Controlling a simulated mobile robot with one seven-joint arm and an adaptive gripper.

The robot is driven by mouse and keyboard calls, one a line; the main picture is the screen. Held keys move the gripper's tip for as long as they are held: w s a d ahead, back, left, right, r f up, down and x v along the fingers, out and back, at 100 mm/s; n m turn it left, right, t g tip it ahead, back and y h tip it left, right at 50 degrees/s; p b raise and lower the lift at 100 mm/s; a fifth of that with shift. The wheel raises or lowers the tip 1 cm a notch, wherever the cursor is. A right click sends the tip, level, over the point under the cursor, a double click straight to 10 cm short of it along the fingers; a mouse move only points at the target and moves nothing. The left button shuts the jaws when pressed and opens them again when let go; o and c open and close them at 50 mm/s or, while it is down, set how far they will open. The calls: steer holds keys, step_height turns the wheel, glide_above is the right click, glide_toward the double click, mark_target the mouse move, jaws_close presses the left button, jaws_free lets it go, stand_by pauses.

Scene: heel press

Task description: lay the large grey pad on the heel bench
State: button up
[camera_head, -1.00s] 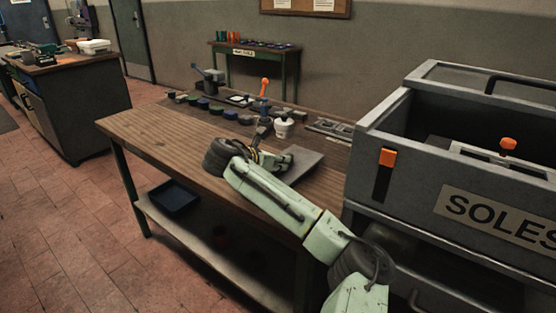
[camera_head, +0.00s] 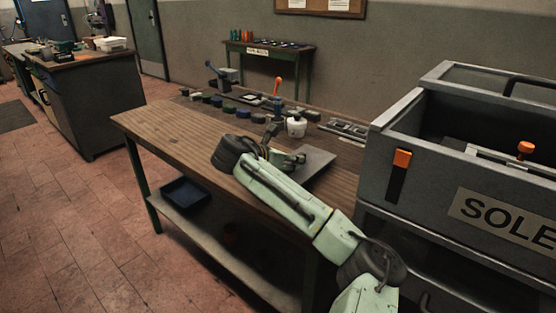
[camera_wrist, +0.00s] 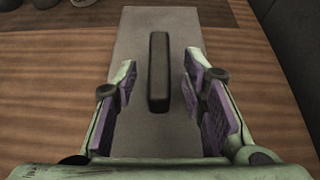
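A flat grey pad (camera_head: 318,163), apparently the large grey pad, lies on the wooden workbench (camera_head: 175,130). In the wrist view the grey pad (camera_wrist: 150,35) carries a raised dark bar (camera_wrist: 159,72) along its middle. My gripper (camera_wrist: 160,85) is open above the pad, its purple-lined fingers on either side of the bar with gaps to both. In the head view my gripper (camera_head: 290,160) is low beside the pad, its fingers partly hidden. A small green-legged bench (camera_head: 268,62) with a sign too small to read stands at the back wall; it may be the heel bench.
A row of small dark and coloured pieces, a white cup (camera_head: 296,127) and an orange-topped lever press (camera_head: 278,92) stand along the workbench's far edge. A blue tray (camera_head: 185,193) sits on the lower shelf. Floor is clear at left.

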steer(key=b+v, duration=0.1)
steer(key=v, duration=0.5)
steer(key=shift+a+f, duration=0.1)
steer(key=shift+s+a+r+p, duration=0.2)
steer(key=shift+r+p, duration=0.2)
steer(key=shift+r, duration=0.15)
steer(key=shift+s+a+r+p, duration=0.1)
steer(key=shift+s+r+p, duration=0.1)
steer(key=shift+r+p, duration=0.3)
steer(key=shift+s+a+r+p, duration=0.2)
steer(key=shift+s+p, duration=0.1)
steer(key=shift+p, duration=0.15)
steer(key=shift+s+a+r, duration=0.1)
steer(key=shift+s+a, duration=0.25)
steer(key=shift+s, duration=0.2)
steer(key=shift+s+a, duration=0.35)
steer(key=shift+s, duration=0.25)
steer(key=shift+a, duration=0.1)
